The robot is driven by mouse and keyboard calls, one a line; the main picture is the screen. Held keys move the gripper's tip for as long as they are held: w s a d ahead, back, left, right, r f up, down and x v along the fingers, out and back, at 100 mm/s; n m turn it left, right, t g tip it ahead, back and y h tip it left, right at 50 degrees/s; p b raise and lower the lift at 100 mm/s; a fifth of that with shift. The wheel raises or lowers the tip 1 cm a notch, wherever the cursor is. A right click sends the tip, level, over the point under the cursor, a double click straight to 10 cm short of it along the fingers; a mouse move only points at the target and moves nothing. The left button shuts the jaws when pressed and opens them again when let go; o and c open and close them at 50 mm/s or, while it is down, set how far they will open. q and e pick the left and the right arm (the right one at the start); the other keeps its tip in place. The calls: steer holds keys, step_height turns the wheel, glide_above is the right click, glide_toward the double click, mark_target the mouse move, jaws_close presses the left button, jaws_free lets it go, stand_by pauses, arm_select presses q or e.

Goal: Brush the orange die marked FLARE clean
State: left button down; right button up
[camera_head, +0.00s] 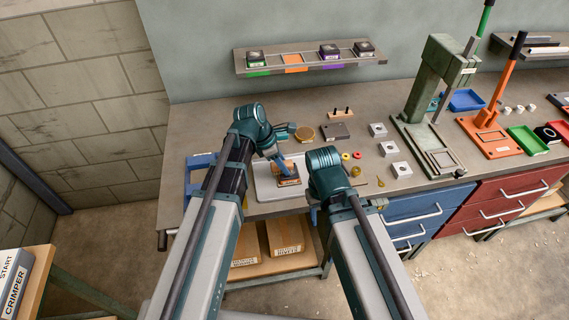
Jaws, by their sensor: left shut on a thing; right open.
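A dark die block with an orange marked label (289,181) lies in the pale tray (265,194) at the front left of the bench. Its lettering is too small to read. My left gripper (277,155) is above the tray, shut on a blue-handled tool, seemingly a brush (285,165). The tool's lower end is over or against the die; contact cannot be told. My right arm's wrist (325,165) is just right of the tray. Its open gripper is mostly hidden behind the arm.
A blue rack (197,172) stands left of the tray. A wall shelf (310,58) holds several dies over coloured places. Grey blocks (389,149) and small rings lie to the right. A green press (432,95) and an orange press (498,110) stand farther right.

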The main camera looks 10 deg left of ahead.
arm_select(q)
steer(key=shift+r+p, duration=2.9)
steer(key=shift+r, duration=0.1)
step_height(320, 180, up, 3)
steer(key=p, duration=0.3)
steer(key=shift+r, duration=0.1)
